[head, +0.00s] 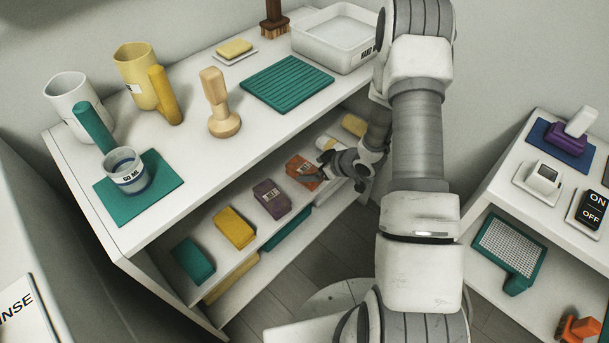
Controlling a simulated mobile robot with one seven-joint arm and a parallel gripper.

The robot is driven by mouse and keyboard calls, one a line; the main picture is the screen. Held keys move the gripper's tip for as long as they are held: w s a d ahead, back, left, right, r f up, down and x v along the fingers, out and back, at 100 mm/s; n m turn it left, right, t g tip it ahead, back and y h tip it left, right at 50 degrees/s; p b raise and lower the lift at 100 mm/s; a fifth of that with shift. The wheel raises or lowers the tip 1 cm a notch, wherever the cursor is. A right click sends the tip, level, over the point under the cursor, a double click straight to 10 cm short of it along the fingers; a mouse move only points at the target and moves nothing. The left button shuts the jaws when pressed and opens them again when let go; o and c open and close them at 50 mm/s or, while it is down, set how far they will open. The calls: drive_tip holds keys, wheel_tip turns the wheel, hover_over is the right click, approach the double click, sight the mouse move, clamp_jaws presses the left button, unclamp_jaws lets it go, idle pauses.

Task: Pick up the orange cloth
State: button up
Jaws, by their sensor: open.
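The orange cloth (304,171) lies folded on the middle shelf of the white shelf unit, at the right end of a row of folded cloths. It has a small label on its top. My gripper (322,176) is open at its right side, with its fingers close to or over its right edge. I cannot tell whether they touch it. Part of the cloth's right side is hidden by the gripper.
A purple cloth (271,199), a yellow cloth (234,228) and a teal cloth (193,261) lie left of the orange one. The white top board (190,165) overhangs this shelf and holds mugs and a wooden stamp-like tool (219,105). A second shelf unit (480,212) stands right.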

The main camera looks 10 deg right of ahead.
sight(307, 169)
drive_tip(key=b+x, duration=0.2)
drive_tip(key=x, duration=0.3)
drive_tip(key=shift+f+b, duration=0.3)
drive_tip(key=shift+r, duration=0.1)
drive_tip(key=c, duration=1.4)
